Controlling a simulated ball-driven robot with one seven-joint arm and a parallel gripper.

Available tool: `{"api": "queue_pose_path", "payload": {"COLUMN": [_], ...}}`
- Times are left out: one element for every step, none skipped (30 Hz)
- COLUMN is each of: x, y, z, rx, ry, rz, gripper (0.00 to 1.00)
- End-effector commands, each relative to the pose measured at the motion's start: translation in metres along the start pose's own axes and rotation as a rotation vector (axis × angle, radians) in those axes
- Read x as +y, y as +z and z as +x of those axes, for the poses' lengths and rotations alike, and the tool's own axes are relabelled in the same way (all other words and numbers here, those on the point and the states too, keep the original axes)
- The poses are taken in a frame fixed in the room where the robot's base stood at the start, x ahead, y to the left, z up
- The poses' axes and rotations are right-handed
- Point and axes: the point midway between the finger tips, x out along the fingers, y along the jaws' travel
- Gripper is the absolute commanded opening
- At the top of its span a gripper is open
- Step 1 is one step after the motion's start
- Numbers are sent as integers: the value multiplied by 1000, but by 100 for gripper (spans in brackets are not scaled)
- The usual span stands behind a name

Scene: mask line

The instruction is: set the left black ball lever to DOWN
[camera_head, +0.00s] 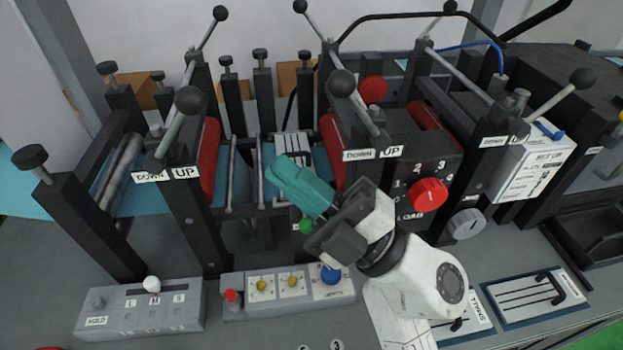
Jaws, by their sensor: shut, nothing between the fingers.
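The left black ball lever (188,99) stands at the left roller frame. Its grey rod rises from a pivot above the DOWN label (150,177) and leans right, toward the UP label (186,172) side. My gripper (281,166) has teal fingers, shut and empty. It is right of the lever and lower in the picture, apart from it, in front of the rollers between the left and middle frames. My white wrist and arm come from the lower right and hide part of the middle machine.
A middle black ball lever (341,83) leans left, and a right one (583,79) leans right. Black posts with knobs (30,157) stand at left. Red rollers (211,155) lie behind. Control boxes (140,313) line the front. Open space lies above the rollers between the levers.

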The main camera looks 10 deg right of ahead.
Motion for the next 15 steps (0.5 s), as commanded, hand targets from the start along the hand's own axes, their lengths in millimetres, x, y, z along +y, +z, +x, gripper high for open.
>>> {"api": "queue_pose_path", "payload": {"x": [3, 3, 2, 2, 3, 2, 2, 2, 2, 2, 2, 2, 1, 1, 1], "y": [-1, -1, -1, -2, -1, -1, -1, -1, -1, -1, 0, -1, -1, -1, 0], "z": [12, 19, 27, 32, 38, 46, 51, 56, 62, 67, 71, 75, 78, 81, 84], "rx": [3, 3, 4, 3, 3, 2, 2, 2, 2, 2, 1, 0, 1, 1, 0], "ry": [1, 1, 0, 1, 1, 1, 1, 1, 1, 1, 1, 0, 0, 0, 1], "rz": [-1, -1, 0, 0, -1, -1, -1, -1, 0, -1, -1, 0, -1, -1, -1], "gripper": [0, 0, 0, 0, 0, 0, 0, 0, 0, 0, 0, 0, 0, 0, 0]}}
